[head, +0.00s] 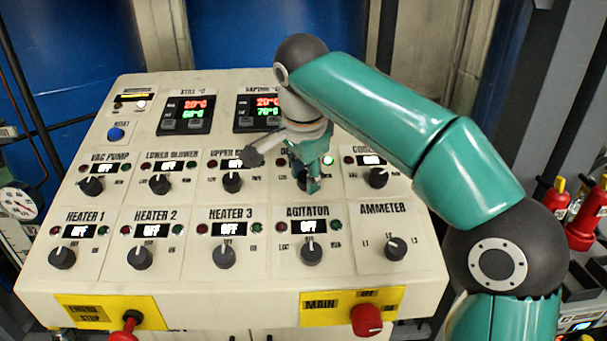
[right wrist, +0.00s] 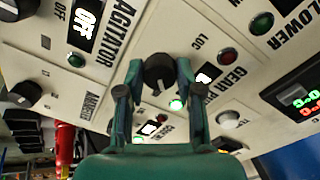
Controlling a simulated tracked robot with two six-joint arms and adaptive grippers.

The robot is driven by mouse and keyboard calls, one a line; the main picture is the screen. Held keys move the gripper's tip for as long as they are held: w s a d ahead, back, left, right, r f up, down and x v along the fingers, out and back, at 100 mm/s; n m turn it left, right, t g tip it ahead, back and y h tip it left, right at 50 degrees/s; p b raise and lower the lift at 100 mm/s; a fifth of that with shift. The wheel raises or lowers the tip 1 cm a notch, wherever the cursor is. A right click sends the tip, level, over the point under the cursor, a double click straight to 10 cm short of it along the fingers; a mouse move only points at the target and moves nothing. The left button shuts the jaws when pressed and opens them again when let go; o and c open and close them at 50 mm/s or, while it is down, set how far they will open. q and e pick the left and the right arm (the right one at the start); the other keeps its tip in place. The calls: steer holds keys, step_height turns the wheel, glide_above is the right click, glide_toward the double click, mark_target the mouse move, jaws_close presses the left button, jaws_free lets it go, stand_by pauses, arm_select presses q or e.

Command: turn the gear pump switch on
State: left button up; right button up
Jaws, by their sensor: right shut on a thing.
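The gear pump switch (right wrist: 159,72) is a round black knob. It sits between the two fingers of my right gripper in the right wrist view, under the partly covered GEAR PUMP label (right wrist: 233,79). My right gripper (head: 313,186) is shut on this knob, and in the head view it hides most of it. A green lamp (right wrist: 176,104) beside the knob glows bright. It also shows lit in the head view (head: 328,160). The gear pump display (right wrist: 206,72) is mostly hidden by a finger. My left gripper is not in view.
The sloped control panel (head: 190,201) has several similar knobs close by, including the agitator knob (head: 311,250) and the cooling knob (head: 376,178). The red main switch (head: 366,319) and the emergency stop (head: 128,327) are on the front edge.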

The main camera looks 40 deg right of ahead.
steer(key=shift+w+m, duration=0.1)
steer(key=shift+m, duration=1.2)
steer(key=shift+r, duration=0.1)
steer(key=o, duration=1.2)
steer(key=shift+w+a, duration=0.1)
steer(key=shift+c, duration=0.2)
steer(key=v, duration=0.7)
steer(key=shift+r, duration=0.1)
